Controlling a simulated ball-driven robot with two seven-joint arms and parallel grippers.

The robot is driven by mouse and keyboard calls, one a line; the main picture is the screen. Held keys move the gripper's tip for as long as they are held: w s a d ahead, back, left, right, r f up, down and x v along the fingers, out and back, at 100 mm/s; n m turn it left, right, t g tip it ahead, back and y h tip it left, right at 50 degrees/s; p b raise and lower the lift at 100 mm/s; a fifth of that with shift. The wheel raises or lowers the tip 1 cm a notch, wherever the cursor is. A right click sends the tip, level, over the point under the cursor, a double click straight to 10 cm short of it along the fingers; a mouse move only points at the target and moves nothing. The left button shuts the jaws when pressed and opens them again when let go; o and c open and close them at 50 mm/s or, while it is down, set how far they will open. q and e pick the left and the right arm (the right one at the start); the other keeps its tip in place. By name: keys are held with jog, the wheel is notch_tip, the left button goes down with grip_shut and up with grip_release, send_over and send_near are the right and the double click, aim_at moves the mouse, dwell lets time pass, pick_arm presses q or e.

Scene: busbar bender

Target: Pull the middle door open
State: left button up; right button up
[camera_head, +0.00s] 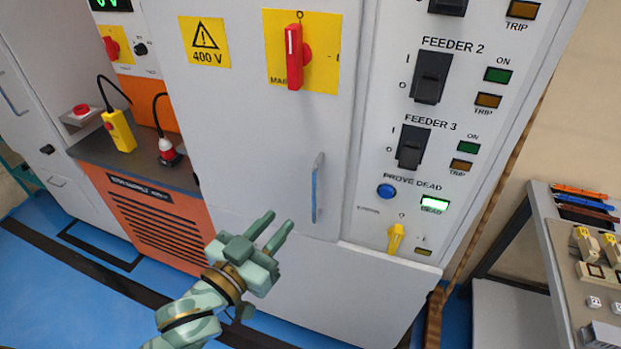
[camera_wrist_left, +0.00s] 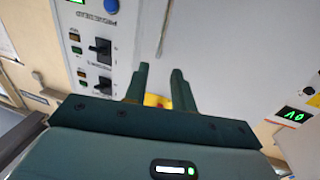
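The middle door (camera_head: 260,130) is the white cabinet door with a yellow 400 V sign (camera_head: 205,42) and a red switch handle (camera_head: 295,57) on a yellow plate. It looks closed, flush with the panel on its right. Its upright bar handle (camera_head: 318,187) is near the door's lower right edge. My left gripper (camera_head: 279,222) is open and empty, below and left of the handle, apart from it. In the left wrist view, the two fingers (camera_wrist_left: 160,70) stand apart in front of the door (camera_wrist_left: 225,50), with a yellow patch behind them. My right gripper is out of view.
The feeder panel (camera_head: 375,130), with black switches, lamps and a yellow knob (camera_head: 396,238), adjoins the door's right side. An orange unit (camera_head: 160,220) with a dark top stands left. A grey table (camera_head: 560,255) with small parts is at right. Blue floor lies in front.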

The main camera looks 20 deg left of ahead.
aim_at(313, 182)
pick_arm(q)
jog(key=b+x, duration=0.1)
jog(key=x, duration=1.2)
jog(key=shift+w+f, duration=0.1)
jog(key=shift+f, duration=0.05)
jog(key=shift+w+d, duration=0.1)
jog(key=shift+w, duration=0.4)
grip_shut()
